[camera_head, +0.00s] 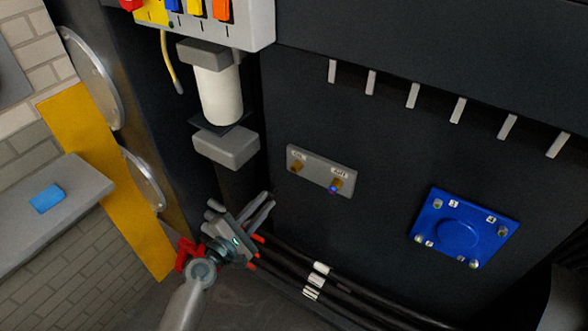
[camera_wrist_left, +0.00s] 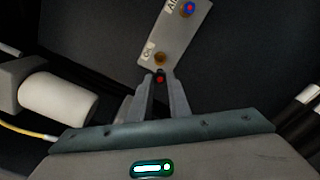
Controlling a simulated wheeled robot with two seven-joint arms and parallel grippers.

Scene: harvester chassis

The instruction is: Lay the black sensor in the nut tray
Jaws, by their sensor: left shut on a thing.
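My left gripper (camera_head: 268,202) is in the lower middle of the head view, in front of the dark chassis wall. In the left wrist view its two fingers (camera_wrist_left: 160,82) are closed on a small black piece with a red spot, the black sensor (camera_wrist_left: 160,74). In the head view the sensor is too small and dark to make out clearly. The fingertips are left of and below the grey port plate (camera_head: 318,171) with two brass fittings; the plate also shows just beyond the fingertips in the wrist view (camera_wrist_left: 180,38).
A blue square plate (camera_head: 461,232) with corner bolts is on the wall at right. A white filter cylinder (camera_head: 219,95) hangs above my gripper. Black hoses (camera_head: 340,290) with white bands run below it. A grey shelf (camera_head: 75,200) with a blue block (camera_head: 47,199) is at left.

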